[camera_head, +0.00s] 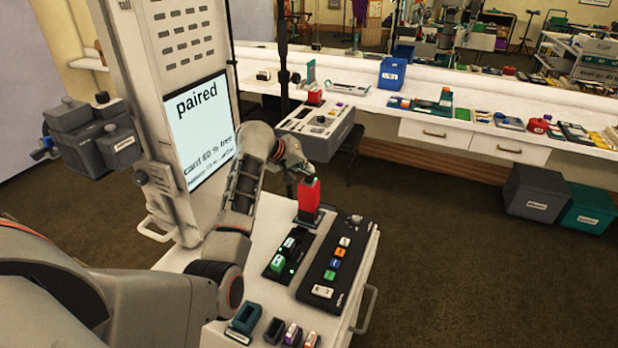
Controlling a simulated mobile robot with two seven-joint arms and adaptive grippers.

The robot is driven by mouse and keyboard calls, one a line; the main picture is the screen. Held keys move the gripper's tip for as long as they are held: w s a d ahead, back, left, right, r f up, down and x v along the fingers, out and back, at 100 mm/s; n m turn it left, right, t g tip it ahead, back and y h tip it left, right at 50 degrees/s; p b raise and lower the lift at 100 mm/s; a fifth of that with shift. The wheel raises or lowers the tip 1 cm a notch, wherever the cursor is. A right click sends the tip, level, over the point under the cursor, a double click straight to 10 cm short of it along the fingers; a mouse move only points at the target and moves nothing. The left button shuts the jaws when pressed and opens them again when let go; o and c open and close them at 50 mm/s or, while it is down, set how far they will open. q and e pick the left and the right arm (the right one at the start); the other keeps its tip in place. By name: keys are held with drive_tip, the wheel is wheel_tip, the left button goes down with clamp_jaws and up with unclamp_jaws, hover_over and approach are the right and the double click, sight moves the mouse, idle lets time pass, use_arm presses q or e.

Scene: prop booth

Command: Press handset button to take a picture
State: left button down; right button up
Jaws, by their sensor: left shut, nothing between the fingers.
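A red upright block, which looks like the handset (309,196), stands in a dark holder at the far end of the white cart top. A small green spot shows at its top; I cannot make out a button there. My left gripper (303,173) is shut and empty, pointing down just above and behind the top of the red block. I cannot tell whether it touches it. A screen (203,127) on the white column reads "paired", with smaller text below. My right gripper is not in view.
A black control strip with coloured buttons (335,262) and a black tray with green-lit units (290,252) lie on the cart (262,289). Small blocks line its near edge.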

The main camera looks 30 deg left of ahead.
use_arm(q)
drive_tip(key=shift+f, duration=0.25)
drive_tip(key=shift+f, duration=0.45)
idle(0.6)
idle(0.4)
drive_tip(key=shift+r, duration=0.9)
